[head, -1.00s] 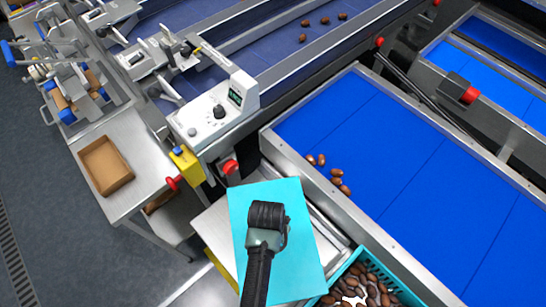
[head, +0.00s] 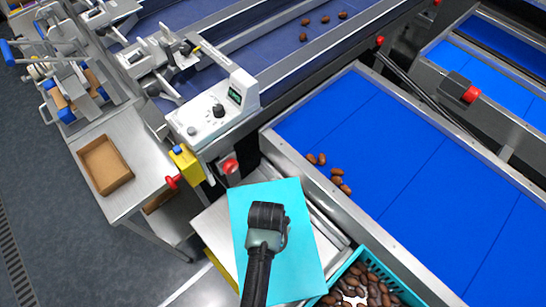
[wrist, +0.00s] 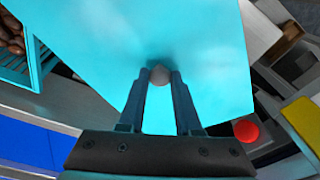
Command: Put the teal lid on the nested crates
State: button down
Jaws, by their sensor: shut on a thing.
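The teal lid (head: 300,240) is a flat panel below my gripper (head: 266,222) in the head view. My gripper is shut on the lid's small round knob (wrist: 160,75), which shows between the two fingers (wrist: 159,78) in the wrist view. The lid also fills the middle of the wrist view (wrist: 205,40). A teal crate (head: 400,288) full of brown dates stands just right of the lid at the bottom of the head view. Its slatted side also shows at the upper left of the wrist view (wrist: 40,60). I see no nested crates; whatever is under the lid is hidden.
A blue belt (head: 400,150) with several dates near its left rail lies to the right. A control box (head: 215,110) and a yellow box with a red knob (head: 187,165) stand beyond the lid. A cardboard tray (head: 105,165) lies on a steel table at left.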

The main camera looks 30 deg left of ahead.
jog(key=shift+f, duration=0.25)
jog(key=shift+c, duration=0.6)
grip_release()
jog(key=shift+r, duration=0.1)
notch_tip(320, 180, up, 7)
jog(key=p, duration=0.7)
dwell(0.5)
